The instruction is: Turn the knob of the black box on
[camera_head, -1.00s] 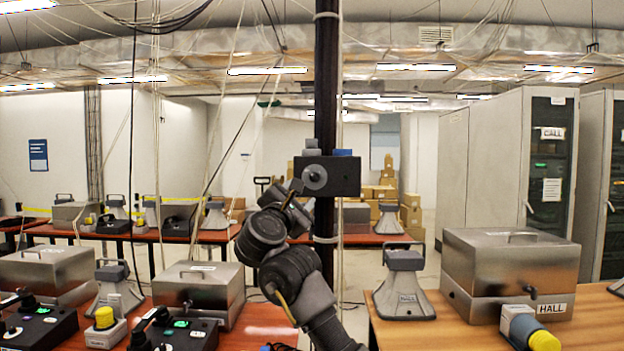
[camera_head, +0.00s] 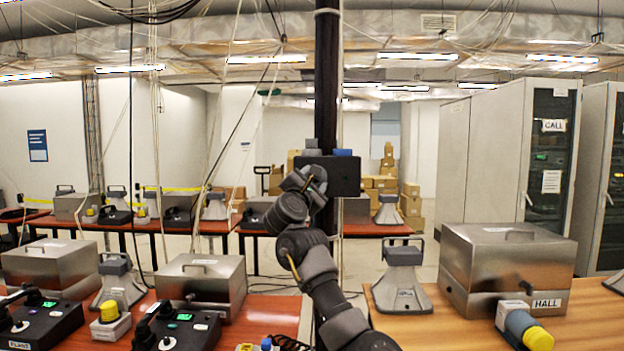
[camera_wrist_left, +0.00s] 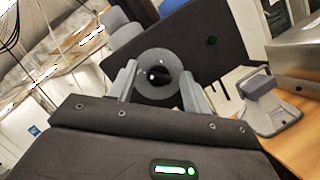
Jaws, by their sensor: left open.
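The black box (camera_head: 346,176) is fixed to a dark vertical pole, with grey and blue parts on top. In the left wrist view the black box (camera_wrist_left: 225,45) has a round grey knob (camera_wrist_left: 158,68) with a dark centre and a small green mark to its right. My left gripper (camera_head: 312,178) is in front of the box's left part and hides the knob in the head view. In the left wrist view my left gripper (camera_wrist_left: 160,88) is open, one finger on each side of the knob. Whether the fingers touch it cannot be told. My right gripper is not in view.
Cables hang around the pole.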

